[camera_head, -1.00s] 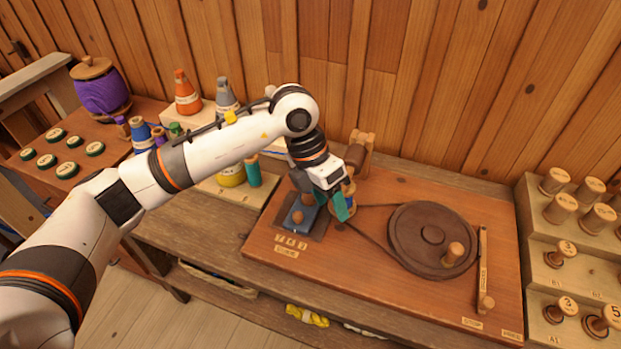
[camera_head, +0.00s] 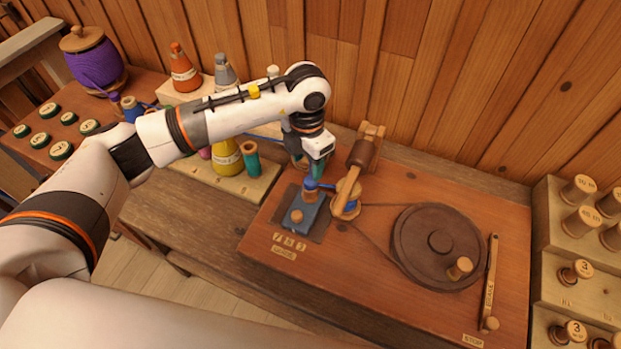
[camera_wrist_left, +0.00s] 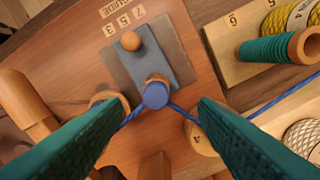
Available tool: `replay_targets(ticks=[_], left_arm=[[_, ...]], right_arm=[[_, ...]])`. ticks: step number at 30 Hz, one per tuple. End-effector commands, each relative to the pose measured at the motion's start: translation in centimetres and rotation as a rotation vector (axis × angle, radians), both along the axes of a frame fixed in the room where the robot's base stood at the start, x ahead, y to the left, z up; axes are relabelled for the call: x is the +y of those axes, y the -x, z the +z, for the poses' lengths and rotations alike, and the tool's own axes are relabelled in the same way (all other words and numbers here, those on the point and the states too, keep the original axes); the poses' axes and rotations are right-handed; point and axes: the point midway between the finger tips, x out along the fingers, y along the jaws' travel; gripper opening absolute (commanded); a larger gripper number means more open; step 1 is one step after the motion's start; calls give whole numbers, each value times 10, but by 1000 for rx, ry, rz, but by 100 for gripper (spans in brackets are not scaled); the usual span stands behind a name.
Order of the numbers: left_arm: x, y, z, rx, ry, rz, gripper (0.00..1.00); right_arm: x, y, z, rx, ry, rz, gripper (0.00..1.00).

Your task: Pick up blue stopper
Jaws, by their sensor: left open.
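The blue stopper (camera_wrist_left: 155,95) is a round blue cap at the end of the grey-blue guide block (camera_wrist_left: 134,62) in the left wrist view. In the head view the blue stopper (camera_head: 311,184) shows just below my gripper. A blue thread (camera_wrist_left: 178,108) runs to both sides of it. My left gripper (camera_wrist_left: 164,104) is open, its teal fingers on either side of the stopper in the picture, with nothing held. In the head view the left gripper (camera_head: 308,165) hangs over the far end of the guide. I cannot tell the exact height gap. My right gripper is not seen.
A wooden arm (camera_head: 347,190) reaches over the small spool beside the guide. A brown wheel (camera_head: 434,270) lies to the right. A teal spool (camera_head: 250,159) and yellow cone (camera_head: 227,158) stand left of the gripper. A stepped rack (camera_head: 557,245) is at far right.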

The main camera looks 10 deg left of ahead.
Motion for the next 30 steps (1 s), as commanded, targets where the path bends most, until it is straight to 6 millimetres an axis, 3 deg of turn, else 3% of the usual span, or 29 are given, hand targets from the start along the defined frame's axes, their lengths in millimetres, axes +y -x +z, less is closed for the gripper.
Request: replay_targets(ticks=[8, 12, 20, 21, 30], left_arm=[[-7, 3, -30, 5, 0, 0, 54], [-6, 2, -49, 1, 0, 2, 54], [-6, 2, -54, -1, 1, 0, 54], [-6, 2, -54, -1, 1, 0, 52], [-6, 1, -54, -1, 1, 0, 6]], right_arm=[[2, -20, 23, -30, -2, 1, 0], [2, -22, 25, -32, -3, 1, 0], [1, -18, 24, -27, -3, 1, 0], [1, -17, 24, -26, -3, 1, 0], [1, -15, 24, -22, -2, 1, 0]])
